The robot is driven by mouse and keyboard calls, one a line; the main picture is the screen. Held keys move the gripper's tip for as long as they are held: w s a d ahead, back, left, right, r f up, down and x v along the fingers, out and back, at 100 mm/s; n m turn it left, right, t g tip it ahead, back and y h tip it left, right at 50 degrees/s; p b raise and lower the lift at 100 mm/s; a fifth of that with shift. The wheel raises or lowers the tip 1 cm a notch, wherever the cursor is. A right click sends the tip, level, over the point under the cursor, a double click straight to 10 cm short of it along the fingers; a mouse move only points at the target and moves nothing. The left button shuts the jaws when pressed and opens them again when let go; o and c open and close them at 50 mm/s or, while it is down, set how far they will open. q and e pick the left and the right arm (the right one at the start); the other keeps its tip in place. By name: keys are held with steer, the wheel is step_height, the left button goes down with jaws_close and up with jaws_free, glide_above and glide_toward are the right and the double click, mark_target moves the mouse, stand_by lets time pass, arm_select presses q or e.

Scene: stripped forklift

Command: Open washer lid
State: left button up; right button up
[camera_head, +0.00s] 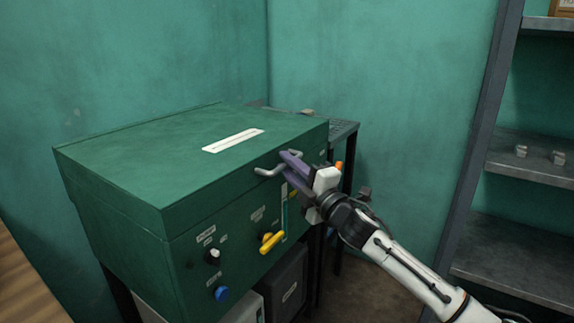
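The washer (120,236) is a green box on a dark frame. Its green lid (150,150) looks shut and carries a white label on top. A grey bar handle (270,170) sticks out from the lid's front edge. My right gripper (286,164) comes in from the right, with its purple fingers at the right end of the handle. The fingers overlap the handle in the picture; I cannot tell whether they are closed on it. My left gripper is not in view.
The washer's front has a yellow lever (271,242), a blue knob (221,294) and a white knob (213,256). Grey metal shelves (535,170) stand at the right. Green walls close in behind. A wooden surface (22,285) shows at lower left.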

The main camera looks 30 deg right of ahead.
steer(key=shift+w, duration=0.35)
steer(key=shift+c, duration=0.5)
jaws_close()
steer(key=shift+r, duration=0.1)
